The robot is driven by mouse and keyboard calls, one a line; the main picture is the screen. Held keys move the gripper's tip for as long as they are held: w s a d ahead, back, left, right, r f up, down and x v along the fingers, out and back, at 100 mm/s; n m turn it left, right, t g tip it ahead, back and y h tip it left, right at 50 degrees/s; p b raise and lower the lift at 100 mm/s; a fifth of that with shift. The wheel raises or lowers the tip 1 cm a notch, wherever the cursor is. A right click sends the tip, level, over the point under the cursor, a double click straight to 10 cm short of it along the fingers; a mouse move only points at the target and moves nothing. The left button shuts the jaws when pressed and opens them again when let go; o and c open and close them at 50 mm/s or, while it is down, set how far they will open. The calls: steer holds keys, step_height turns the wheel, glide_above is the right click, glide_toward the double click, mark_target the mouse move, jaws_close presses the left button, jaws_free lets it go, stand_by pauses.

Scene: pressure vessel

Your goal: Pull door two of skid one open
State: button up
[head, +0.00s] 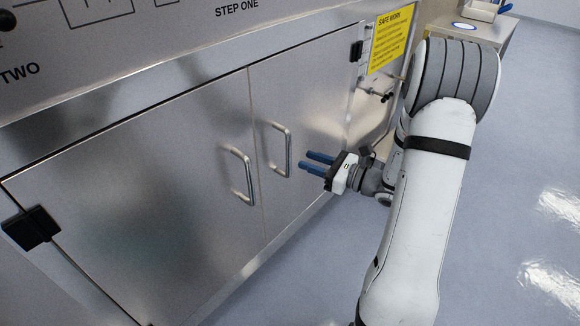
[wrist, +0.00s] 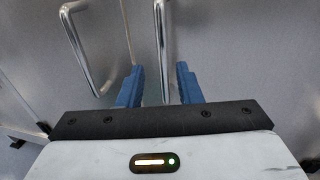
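Two flat metal cabinet doors, the left door (head: 150,190) and the right door (head: 315,100), are shut side by side. Each has a bent metal bar handle near the middle seam: the left handle (head: 245,175) and the right handle (head: 287,150). No label shows which is door two. My gripper (head: 314,161) is open and empty, with blue fingers pointing at the right handle, just short of it in the head view. In the wrist view the right handle (wrist: 163,45) lines up with the gap between the fingers (wrist: 159,86). The left handle (wrist: 88,50) lies left of them.
Black hinges sit at the outer door edges, one at the left (head: 31,228) and one at the right (head: 356,51). A yellow safety sign (head: 390,38) is on the panel beyond. A bench with a tray (head: 484,10) stands at the back. Open floor (head: 520,180) lies to the right.

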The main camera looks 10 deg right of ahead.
steer(key=b, duration=0.2)
glide_above(288, 173)
steer(key=shift+w+d+f, duration=0.1)
steer(key=shift+w+f, duration=0.05)
steer(key=shift+w, duration=0.3)
jaws_close()
